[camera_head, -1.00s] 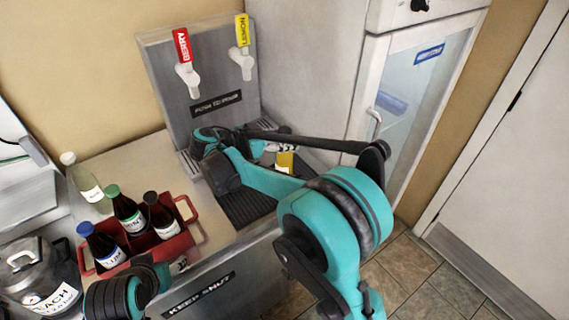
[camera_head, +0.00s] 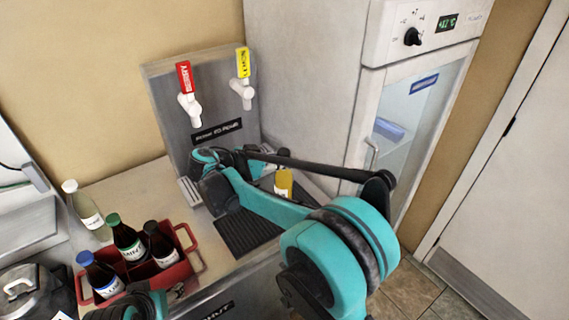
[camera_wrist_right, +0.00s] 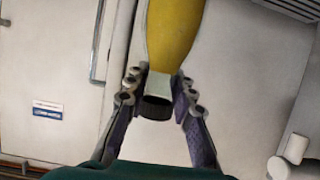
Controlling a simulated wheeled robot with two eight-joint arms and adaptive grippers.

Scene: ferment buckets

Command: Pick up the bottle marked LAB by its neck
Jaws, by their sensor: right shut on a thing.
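A bottle with yellow contents (camera_head: 284,181) and a white label stands upright over the drip tray in the head view, partly behind my right arm; I cannot read its label. In the right wrist view the yellow bottle (camera_wrist_right: 173,35) shows with its neck and dark cap toward me. My right gripper (camera_wrist_right: 157,92) is shut on its neck, one finger on each side. My left gripper (camera_head: 182,290) is at the bottom left of the head view, beside the red caddy; its fingers are too small and partly cut off to judge.
The red caddy (camera_head: 190,258) holds several dark bottles. A pale bottle (camera_head: 86,211) stands behind it. The dispenser panel (camera_head: 212,110) with red and yellow tap handles rises behind the drip tray (camera_head: 245,234). A glass-door fridge (camera_head: 400,125) is at right.

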